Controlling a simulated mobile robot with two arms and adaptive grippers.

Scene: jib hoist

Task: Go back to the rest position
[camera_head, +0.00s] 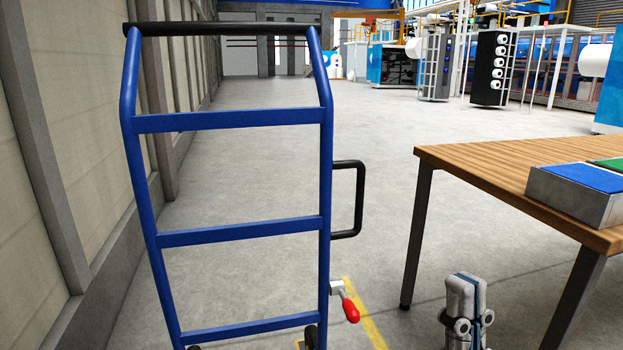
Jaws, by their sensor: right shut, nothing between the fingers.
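My right gripper (466,284) shows at the bottom right of the head view, fingers pointing up. Its fingers are together with nothing between them. It is apart from the red-tipped lever (349,308) on the blue frame and appears to be in front of the wooden table. My left gripper is not in view. The lower part of my right gripper is cut off by the picture's bottom edge.
A tall blue trolley frame (230,120) with a black side handle (358,200) stands at the left. A wooden table (480,165) with a grey box (572,196) is at the right. Open floor (385,130) lies behind; a wall runs along the left.

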